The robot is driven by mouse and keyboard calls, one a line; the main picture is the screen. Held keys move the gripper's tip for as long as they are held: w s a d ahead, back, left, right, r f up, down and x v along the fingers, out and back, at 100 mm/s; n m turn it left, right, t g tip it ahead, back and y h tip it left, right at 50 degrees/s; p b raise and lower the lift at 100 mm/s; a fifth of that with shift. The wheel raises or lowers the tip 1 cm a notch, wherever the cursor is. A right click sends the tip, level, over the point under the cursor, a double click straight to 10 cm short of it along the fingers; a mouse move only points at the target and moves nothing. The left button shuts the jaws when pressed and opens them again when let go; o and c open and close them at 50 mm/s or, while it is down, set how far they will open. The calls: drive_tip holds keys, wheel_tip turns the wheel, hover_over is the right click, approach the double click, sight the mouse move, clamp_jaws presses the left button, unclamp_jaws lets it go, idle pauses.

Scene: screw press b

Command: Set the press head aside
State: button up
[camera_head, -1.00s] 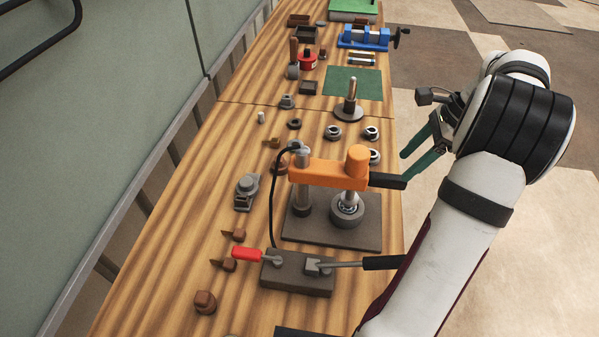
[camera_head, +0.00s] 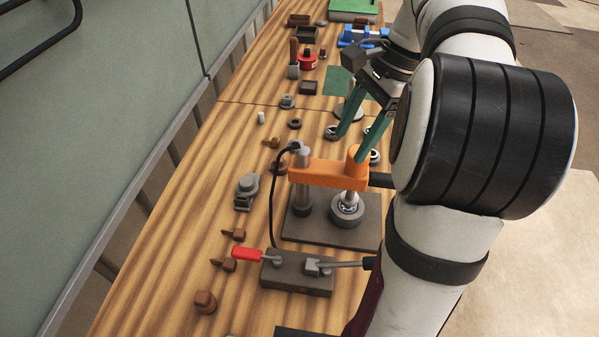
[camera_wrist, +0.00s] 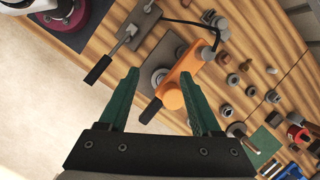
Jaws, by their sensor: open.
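The press head is an orange block (camera_head: 328,174) with a round boss at its right end and a black handle (camera_head: 379,180). It bridges a steel post (camera_head: 302,200) and a round bearing fixture (camera_head: 347,210) on a dark base plate (camera_head: 320,234). My gripper (camera_head: 350,147) is open, its green fingers pointing down near the boss, with no hold visible. In the wrist view, the orange head (camera_wrist: 203,62) and its boss show between and beyond the spread fingers (camera_wrist: 159,74); I cannot tell whether a finger touches it.
In front stands a dark block (camera_head: 298,277) with a red-handled lever and a black-handled lever. Rings and a steel spindle disc (camera_head: 350,111) lie behind the press. Small brown parts (camera_head: 205,301) lie left. The table's left strip is mostly clear.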

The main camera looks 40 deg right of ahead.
drive_tip(key=a+f+n+g, duration=0.1)
drive_tip(key=a+n, duration=0.4)
drive_tip(key=a, duration=0.6)
drive_tip(key=shift+s+a+f, duration=0.25)
drive_tip(key=shift+s+a, duration=0.15)
drive_tip(key=shift+s, duration=0.05)
